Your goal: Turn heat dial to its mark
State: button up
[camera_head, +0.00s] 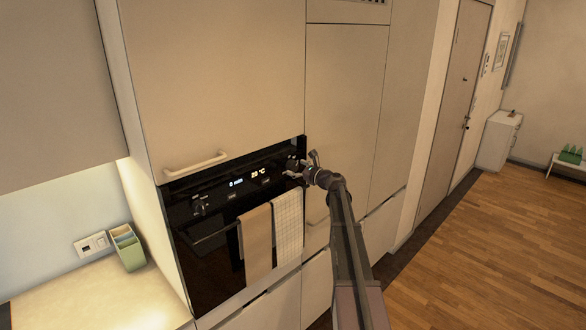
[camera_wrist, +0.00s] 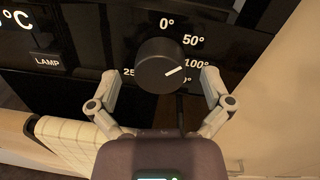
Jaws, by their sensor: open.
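The heat dial (camera_wrist: 153,70) is a round black knob on the oven's black front panel. Its white pointer line faces right, towards the 100° label (camera_wrist: 196,64). The labels 0° and 50° show above and right of it; a label starting with 25 at the left and one at the lower right are partly hidden. My gripper (camera_wrist: 159,78) is open, with one finger on each side of the dial's lower half, apparently not touching it. In the head view my gripper (camera_head: 301,167) is at the panel's right end and mostly covers the dial. No separate coloured mark shows.
A brown towel (camera_head: 256,243) and a checked towel (camera_head: 288,228) hang on the oven handle, below my gripper. Another knob (camera_head: 199,206) is at the panel's left. A cabinet handle (camera_head: 196,165) juts out above the oven. The floor at right is clear.

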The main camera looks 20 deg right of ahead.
jog(key=shift+w+a, duration=0.15)
jog(key=shift+w, duration=0.2)
